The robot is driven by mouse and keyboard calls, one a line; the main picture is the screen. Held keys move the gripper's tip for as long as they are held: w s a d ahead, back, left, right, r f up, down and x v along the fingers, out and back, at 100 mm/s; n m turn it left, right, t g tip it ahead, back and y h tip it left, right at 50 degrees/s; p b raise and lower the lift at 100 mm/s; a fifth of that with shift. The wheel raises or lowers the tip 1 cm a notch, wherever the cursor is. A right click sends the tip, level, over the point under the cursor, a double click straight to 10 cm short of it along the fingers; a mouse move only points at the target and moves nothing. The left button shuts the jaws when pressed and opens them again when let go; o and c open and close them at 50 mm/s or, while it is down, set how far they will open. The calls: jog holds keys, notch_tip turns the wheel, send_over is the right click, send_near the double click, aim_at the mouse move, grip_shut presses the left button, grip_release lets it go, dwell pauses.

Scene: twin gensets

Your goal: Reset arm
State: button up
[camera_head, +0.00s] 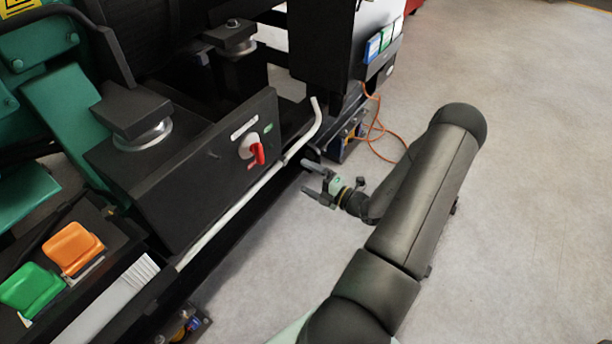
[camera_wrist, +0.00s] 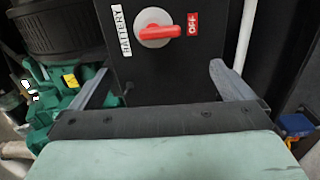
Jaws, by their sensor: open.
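My gripper (camera_head: 309,178) is open and empty, held out in front of the black panel of the genset. In the wrist view the two fingers of my gripper (camera_wrist: 160,82) stand wide apart, with the panel between and beyond them. A red rotary handle on a pale round base, the battery switch (camera_head: 254,152), is on that panel. It also shows in the wrist view (camera_wrist: 158,32), between a "BATTERY" label and a red "OFF" label. The handle lies roughly sideways in the wrist view. My gripper is apart from the switch.
A white pipe (camera_head: 235,210) runs along the panel's lower edge and bends up. Orange (camera_head: 72,248) and green (camera_head: 32,290) blocks sit at lower left. The grey floor at right is free.

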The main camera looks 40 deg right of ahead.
jog(key=s+a+r+n+g+y+p, duration=0.2)
jog(key=s+a+r+n+g+y, duration=0.15)
jog(key=a+r+n+g, duration=0.7)
jog(key=s+a+r+n+g+y+p, duration=0.3)
jog(key=a+r+n+g, duration=0.35)
jog(key=a+n, duration=0.8)
jog(key=s+r+n+h+p, duration=0.4)
jog(key=s+r+n+h, duration=0.8)
jog(key=n, duration=1.3)
jog(key=shift+s+d+r+n, duration=0.15)
jog(key=shift+s+r+n, duration=0.15)
jog(key=shift+s+r, duration=0.45)
jog(key=shift+w+r+h, duration=0.1)
jog(key=shift+w+h, duration=0.05)
jog(key=shift+h, duration=0.1)
